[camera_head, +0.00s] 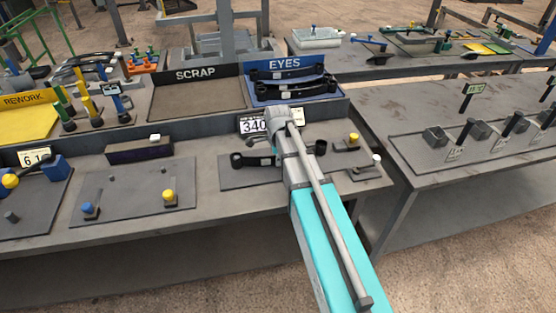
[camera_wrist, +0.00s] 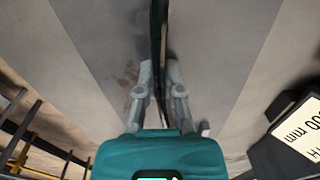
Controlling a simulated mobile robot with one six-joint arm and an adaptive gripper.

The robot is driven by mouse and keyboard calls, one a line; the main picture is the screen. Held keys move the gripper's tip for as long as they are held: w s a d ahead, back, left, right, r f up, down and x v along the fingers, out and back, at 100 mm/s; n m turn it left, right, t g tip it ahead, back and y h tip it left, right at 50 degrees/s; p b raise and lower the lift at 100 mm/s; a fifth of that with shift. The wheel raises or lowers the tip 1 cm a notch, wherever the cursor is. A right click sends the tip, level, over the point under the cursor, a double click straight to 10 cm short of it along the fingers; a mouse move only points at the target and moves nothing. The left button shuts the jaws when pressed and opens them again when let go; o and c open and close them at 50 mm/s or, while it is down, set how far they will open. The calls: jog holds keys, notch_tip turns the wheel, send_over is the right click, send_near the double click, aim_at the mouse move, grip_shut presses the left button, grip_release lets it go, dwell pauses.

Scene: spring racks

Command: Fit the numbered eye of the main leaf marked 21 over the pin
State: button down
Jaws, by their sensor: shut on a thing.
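A dark leaf (camera_head: 258,160) with a rolled eye at each end lies across my arm over a grey plate, its middle hidden behind the arm. The left eye (camera_head: 237,160) and the right eye (camera_head: 320,147) stick out on either side. In the wrist view my gripper (camera_wrist: 159,75) is shut on the leaf (camera_wrist: 158,32), seen edge-on as a thin dark strip. In the head view the arm hides the fingers. A yellow-topped pin (camera_head: 353,138) and a white-topped pin (camera_head: 376,158) stand right of the leaf. I cannot read a 21 or tell whether any eye is around a pin.
A sign reading 340 (camera_head: 254,127) stands behind the leaf. The EYES rack (camera_head: 285,63) holds several dark leaves beside the SCRAP tray (camera_head: 196,95). A plate with blue and yellow pegs (camera_head: 130,190) lies left. Another bench (camera_head: 435,110) stands right, across a gap.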

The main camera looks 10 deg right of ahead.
jog(key=shift+a, duration=0.1)
dwell(0.3)
jog(key=c, duration=0.7)
grip_release()
jog(key=o, duration=0.5)
jog(key=shift+r, duration=0.15)
jog(key=shift+r+p, duration=3.9)
jog(key=shift+p, duration=0.1)
